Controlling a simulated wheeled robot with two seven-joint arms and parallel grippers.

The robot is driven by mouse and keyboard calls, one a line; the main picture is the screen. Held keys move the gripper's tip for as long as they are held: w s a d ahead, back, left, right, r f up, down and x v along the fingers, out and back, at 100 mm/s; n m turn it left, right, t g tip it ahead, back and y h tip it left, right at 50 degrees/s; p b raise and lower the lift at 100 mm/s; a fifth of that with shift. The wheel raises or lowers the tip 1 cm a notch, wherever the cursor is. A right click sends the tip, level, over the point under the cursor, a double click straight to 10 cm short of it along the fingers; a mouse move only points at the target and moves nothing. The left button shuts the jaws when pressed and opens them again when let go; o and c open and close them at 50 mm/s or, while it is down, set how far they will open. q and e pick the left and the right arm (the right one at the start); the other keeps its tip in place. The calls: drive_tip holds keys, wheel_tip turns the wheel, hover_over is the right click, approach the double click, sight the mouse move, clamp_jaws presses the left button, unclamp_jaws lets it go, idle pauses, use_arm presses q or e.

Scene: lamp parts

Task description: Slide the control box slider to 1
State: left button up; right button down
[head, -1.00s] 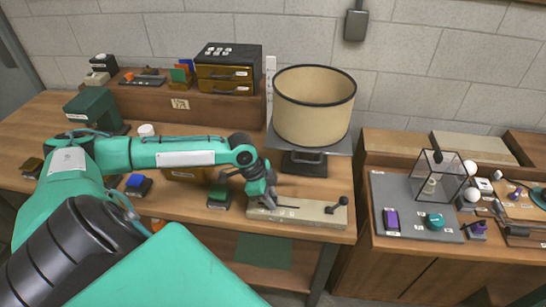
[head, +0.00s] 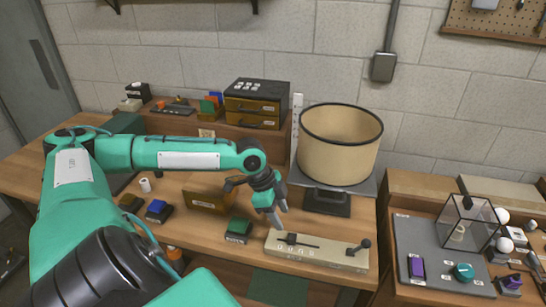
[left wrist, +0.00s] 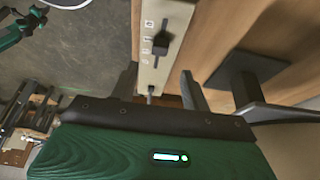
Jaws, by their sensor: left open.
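The control box (head: 338,258) is a long beige bar lying on the front part of the bench. Its black slider knob (head: 291,239) stands near the left end of a dark slot, with small markings in front. A black-knobbed lever (head: 364,244) rises at its right end. My left gripper (head: 278,215) is open and empty, pointing down just above and behind the box's left end, apart from the knob. In the left wrist view the open fingers (left wrist: 158,86) flank the near end of the box, and the slider knob (left wrist: 160,43) shows beyond them. My right gripper is out of view.
A large beige lampshade (head: 340,145) stands on a dark base behind the box. A green block (head: 238,230) sits left of the box, and a wooden drawer unit (head: 256,104) is at the back. A grey panel (head: 436,255) with a glass lantern is to the right.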

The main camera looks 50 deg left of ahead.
use_arm(q)
drive_tip(key=shift+v, duration=2.55)
drive_tip(key=shift+f, duration=0.1)
